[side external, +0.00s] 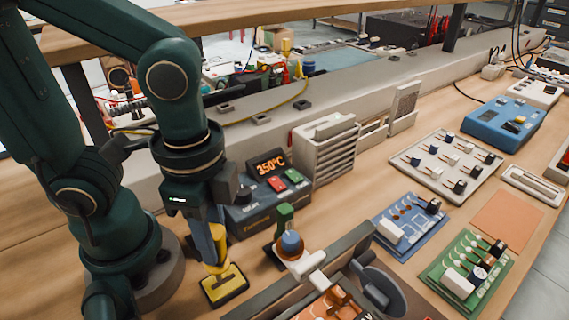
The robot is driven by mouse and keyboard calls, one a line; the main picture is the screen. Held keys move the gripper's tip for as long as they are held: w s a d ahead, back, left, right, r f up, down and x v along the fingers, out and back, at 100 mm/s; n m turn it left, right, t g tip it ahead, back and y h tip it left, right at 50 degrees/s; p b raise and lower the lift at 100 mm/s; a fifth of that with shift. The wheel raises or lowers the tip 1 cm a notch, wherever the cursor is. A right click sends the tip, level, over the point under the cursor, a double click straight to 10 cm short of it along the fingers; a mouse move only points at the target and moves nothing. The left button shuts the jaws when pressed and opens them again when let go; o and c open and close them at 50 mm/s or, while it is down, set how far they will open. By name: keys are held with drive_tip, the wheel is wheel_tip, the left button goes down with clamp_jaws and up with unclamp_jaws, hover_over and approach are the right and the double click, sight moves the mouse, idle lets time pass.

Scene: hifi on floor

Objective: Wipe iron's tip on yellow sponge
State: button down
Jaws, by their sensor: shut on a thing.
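My gripper (208,230) points down at the left of the bench and is shut on the soldering iron (219,245), whose yellow part shows beside and below the fingers. The yellow sponge (228,286) lies in a dark tray on the bench, directly below the iron. The iron's lower end appears at or just above the sponge's back part. I cannot tell whether its tip touches, as the tip is too small to make out.
A blue soldering station (262,212) reading 350°C stands behind the sponge. Circuit boards (468,268) and a parts tray (440,165) lie further right.

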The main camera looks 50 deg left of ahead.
drive_tip(key=shift+w, duration=0.85)
drive_tip(key=shift+s+r, duration=0.1)
drive_tip(key=shift+r, duration=4.1)
drive_tip(key=shift+r, duration=0.1)
